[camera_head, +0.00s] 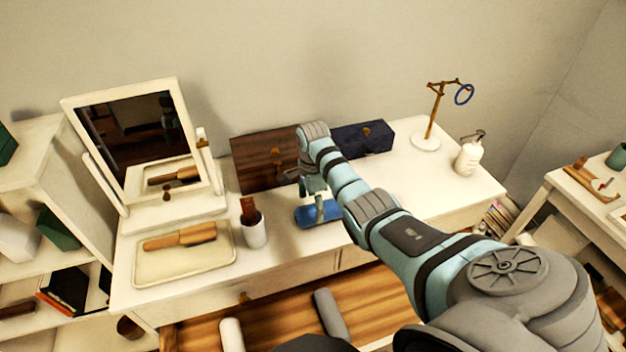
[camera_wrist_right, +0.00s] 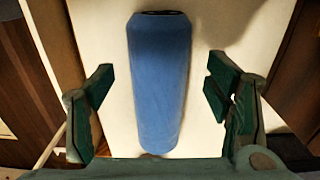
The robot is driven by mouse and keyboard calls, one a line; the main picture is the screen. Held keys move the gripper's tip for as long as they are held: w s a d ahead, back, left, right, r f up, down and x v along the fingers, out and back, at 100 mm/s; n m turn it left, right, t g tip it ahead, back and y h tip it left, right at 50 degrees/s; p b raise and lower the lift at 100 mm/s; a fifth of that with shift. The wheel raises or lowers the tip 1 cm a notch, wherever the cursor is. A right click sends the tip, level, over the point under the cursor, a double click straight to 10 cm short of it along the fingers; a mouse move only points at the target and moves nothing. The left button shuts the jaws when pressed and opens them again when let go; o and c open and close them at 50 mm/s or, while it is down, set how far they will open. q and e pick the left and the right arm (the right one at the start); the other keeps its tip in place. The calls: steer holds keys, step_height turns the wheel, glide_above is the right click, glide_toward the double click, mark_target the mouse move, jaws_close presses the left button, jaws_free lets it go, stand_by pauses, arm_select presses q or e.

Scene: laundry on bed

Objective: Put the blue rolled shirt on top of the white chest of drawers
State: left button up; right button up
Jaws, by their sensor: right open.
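The blue rolled shirt (camera_head: 318,213) lies on the top of the white chest of drawers (camera_head: 425,180), near the middle of its front half. In the right wrist view the blue roll (camera_wrist_right: 160,85) runs lengthwise up the picture, between the two dark green fingers. My right gripper (camera_head: 313,187) is just above the roll, partly hidden by my own arm in the head view. Its fingers are open (camera_wrist_right: 160,90), with white surface showing between each finger and the roll. My left gripper is not in view.
A mirror (camera_head: 135,140), a tray (camera_head: 150,270) with a brush and a white cup (camera_head: 255,235) stand left of the roll. A brown box (camera_head: 262,162) and a dark blue box (camera_head: 365,138) stand behind. A stand (camera_head: 427,140) and white bottle (camera_head: 468,157) are at right.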

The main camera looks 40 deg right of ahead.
step_height(320, 180, up, 9)
steer(key=shift+f+p, duration=0.2)
steer(key=shift+p, duration=0.15)
